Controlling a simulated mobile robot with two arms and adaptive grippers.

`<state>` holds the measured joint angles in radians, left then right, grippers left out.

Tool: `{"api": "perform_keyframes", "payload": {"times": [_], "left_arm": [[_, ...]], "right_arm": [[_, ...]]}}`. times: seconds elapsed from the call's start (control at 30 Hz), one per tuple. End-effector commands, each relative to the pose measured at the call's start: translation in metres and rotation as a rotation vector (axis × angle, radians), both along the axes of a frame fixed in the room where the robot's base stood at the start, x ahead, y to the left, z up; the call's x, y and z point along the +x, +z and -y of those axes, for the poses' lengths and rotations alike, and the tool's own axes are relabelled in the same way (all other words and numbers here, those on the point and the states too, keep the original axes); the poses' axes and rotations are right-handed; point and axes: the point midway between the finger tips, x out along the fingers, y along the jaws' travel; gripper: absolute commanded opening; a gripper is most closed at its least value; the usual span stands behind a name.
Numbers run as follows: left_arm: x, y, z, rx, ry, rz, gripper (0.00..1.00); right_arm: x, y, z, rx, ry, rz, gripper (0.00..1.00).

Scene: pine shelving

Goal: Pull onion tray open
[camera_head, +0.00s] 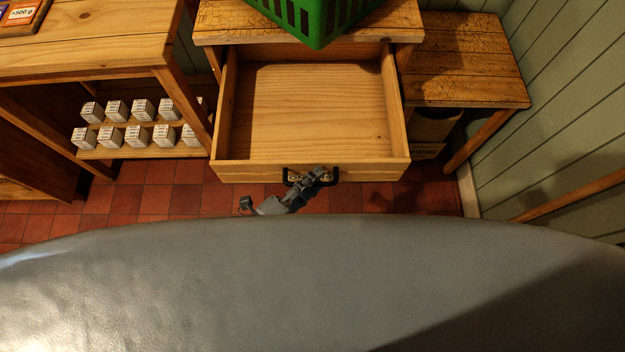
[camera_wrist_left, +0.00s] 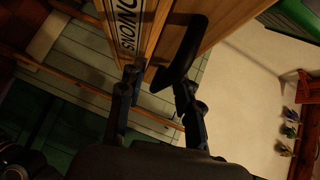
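The onion tray is a pine drawer (camera_head: 312,172) pulled well out from under the bench top in the head view. Its inside is empty. Its black handle (camera_head: 287,176) is on the front. In the left wrist view, the ONIONS label (camera_wrist_left: 128,25) is on the drawer front, and the handle (camera_wrist_left: 183,50) reaches down between the fingers of my left gripper (camera_wrist_left: 157,80). The fingers are apart, with a gap beside the handle. My right gripper is not in view.
A green crate (camera_head: 318,20) stands on the bench top above the drawer. Shelving at left holds several small white boxes (camera_head: 137,137). A low side table (camera_head: 465,85) stands at right near the panelled wall (camera_head: 570,120). Red floor tiles (camera_head: 150,200) show below the drawer.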

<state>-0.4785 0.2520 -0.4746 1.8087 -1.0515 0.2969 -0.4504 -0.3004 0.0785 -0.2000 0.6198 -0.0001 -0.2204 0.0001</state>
Motion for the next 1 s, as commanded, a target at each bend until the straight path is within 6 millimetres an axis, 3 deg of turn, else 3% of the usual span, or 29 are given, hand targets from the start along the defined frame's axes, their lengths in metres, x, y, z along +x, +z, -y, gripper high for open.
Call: {"api": "perform_keyframes", "payload": {"times": [0.33,0.73,1.0], "left_arm": [[-0.010,0.001,-0.009,0.001,0.000,-0.004,0.34],[-0.066,0.012,-0.066,0.000,0.000,-0.004,0.34],[-0.083,0.016,-0.084,0.000,0.000,0.000,0.34]], "right_arm": [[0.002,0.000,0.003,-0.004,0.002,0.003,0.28],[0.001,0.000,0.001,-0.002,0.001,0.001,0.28],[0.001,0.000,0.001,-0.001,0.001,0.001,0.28]]}}
